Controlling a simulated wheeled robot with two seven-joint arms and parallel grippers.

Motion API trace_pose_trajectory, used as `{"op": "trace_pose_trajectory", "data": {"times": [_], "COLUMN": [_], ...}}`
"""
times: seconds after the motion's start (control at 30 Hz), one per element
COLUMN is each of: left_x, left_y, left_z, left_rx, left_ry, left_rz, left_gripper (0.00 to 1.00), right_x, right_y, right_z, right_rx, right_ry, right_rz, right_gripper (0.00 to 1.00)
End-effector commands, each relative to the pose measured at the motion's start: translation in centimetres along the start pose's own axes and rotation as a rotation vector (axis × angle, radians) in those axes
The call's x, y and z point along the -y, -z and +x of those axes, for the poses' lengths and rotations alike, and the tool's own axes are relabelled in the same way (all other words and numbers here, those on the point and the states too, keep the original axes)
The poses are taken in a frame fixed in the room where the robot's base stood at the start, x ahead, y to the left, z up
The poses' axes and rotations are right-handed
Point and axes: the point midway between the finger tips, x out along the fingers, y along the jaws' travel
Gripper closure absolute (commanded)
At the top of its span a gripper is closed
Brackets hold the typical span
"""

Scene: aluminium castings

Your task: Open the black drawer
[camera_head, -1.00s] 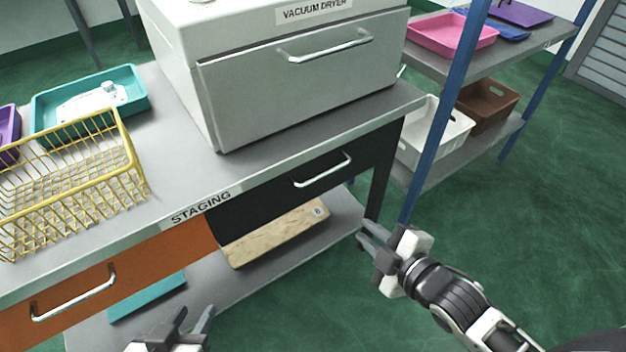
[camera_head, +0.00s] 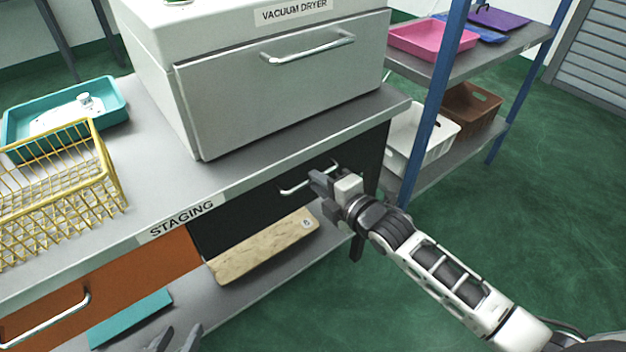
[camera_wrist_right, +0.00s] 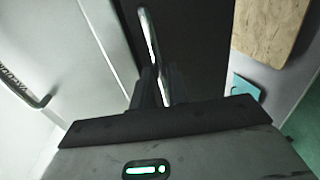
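The black drawer (camera_head: 240,207) is in the bench under the vacuum dryer, its front flush with the bench. Its silver bar handle (camera_head: 294,188) is partly hidden by my right gripper (camera_head: 325,174). In the right wrist view the handle (camera_wrist_right: 148,32) runs down between the two dark fingers (camera_wrist_right: 160,86), which lie close on both sides of it and look shut on it. The right arm reaches in from the lower right. My left gripper (camera_head: 174,340) is at the bottom edge, open and empty, apart from the bench.
An orange drawer (camera_head: 150,268) with its own handle is left of the black one. A wooden board (camera_head: 262,248) lies on the shelf below. The vacuum dryer (camera_head: 280,95), yellow basket (camera_head: 112,180) and teal tray (camera_head: 118,90) stand on top. A blue rack post (camera_head: 432,100) is close on the right.

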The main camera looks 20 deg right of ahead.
Motion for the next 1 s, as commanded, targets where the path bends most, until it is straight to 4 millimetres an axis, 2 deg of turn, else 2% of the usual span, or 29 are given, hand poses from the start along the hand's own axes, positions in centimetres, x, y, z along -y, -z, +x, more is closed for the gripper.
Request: {"op": "trace_pose_trajectory", "data": {"times": [0.1, 0.3, 0.53, 0.57, 0.6, 0.63, 1.0], "left_x": [0.0, 0.0, 0.0, 0.0, 0.0, 0.0, -0.1], "left_y": [-0.2, -0.1, -0.1, -0.1, -0.1, -0.1, 0.4], "left_z": [0.1, 0.1, 0.1, 0.1, 0.1, 0.1, -0.2], "left_rx": [-0.002, -0.005, -0.005, -0.005, -0.005, -0.005, -0.004], "left_ry": [0.000, -0.001, -0.002, -0.002, -0.003, -0.003, -0.004], "left_rz": [0.002, 0.004, 0.005, 0.006, 0.005, 0.005, 0.004], "left_gripper": [0.64, 0.64, 0.64, 0.64, 0.64, 0.64, 0.64], "right_x": [0.1, 0.0, 0.0, 0.0, 0.0, 0.0, 0.0], "right_y": [0.0, 0.0, 0.0, 0.0, 0.0, 0.0, 0.5], "right_z": [1.6, 2.6, 2.7, 2.7, 2.7, 2.7, 1.9], "right_rx": [0.001, 0.000, 0.000, 0.000, 0.000, 0.000, -0.012], "right_ry": [-0.001, 0.000, 0.000, 0.000, 0.000, 0.000, 0.001], "right_rz": [0.001, 0.001, 0.001, 0.001, 0.001, 0.001, -0.003], "right_gripper": [0.84, 0.84, 0.84, 0.87, 0.98, 1.00, 1.00]}}
